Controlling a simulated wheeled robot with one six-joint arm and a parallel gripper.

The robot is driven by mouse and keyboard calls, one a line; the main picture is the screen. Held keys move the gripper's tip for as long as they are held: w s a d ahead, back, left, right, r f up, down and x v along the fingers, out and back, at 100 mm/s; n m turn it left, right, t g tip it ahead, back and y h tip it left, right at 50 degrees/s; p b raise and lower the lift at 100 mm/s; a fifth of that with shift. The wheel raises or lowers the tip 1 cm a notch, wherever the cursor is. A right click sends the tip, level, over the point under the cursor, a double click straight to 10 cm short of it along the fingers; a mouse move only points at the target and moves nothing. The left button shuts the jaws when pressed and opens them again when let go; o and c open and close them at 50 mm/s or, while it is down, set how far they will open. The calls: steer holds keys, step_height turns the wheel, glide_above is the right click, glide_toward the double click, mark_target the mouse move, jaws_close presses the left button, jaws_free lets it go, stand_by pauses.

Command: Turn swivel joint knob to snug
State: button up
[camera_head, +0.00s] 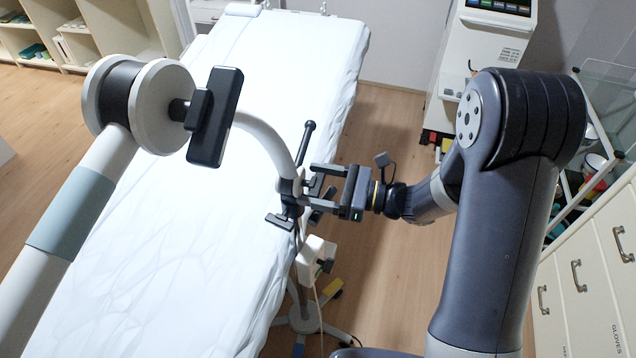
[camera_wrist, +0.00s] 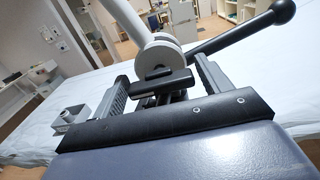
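The swivel joint (camera_head: 290,187) sits on a curved pale arm at the couch's right edge, in the middle of the head view. In the wrist view its pale round body (camera_wrist: 158,52) has a black knob (camera_wrist: 165,84) in front. A black lever with a rounded end (camera_head: 306,135) rises from the joint; it also shows in the wrist view (camera_wrist: 240,35). My gripper (camera_head: 318,186) reaches the joint from the right. In the wrist view its two fingers (camera_wrist: 165,88) are apart, one on each side of the knob. I cannot tell whether either finger touches it.
The white-covered couch (camera_head: 180,230) fills the left and middle. A large pale arm with a round joint (camera_head: 138,103) and a black pad (camera_head: 215,117) stands at left. A white box (camera_head: 314,258) hangs below my gripper. Cabinets (camera_head: 590,270) stand at right.

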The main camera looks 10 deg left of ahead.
steer(key=c, duration=0.7)
steer(key=shift+r+m+p, duration=0.2)
steer(key=shift+m+p, duration=0.55)
steer(key=shift+m, duration=0.05)
steer(key=m+p, duration=0.1)
steer(key=m, duration=0.1)
steer(key=shift+f+m+p, duration=0.2)
steer(key=shift+m+p, duration=0.1)
steer(key=shift+m, duration=0.1)
steer(key=o, duration=1)
steer(key=d+b, duration=0.2)
steer(key=d, duration=0.8)
steer(key=shift+s+d, duration=0.1)
steer(key=shift+d, duration=0.3)
steer(key=shift+c, duration=0.5)
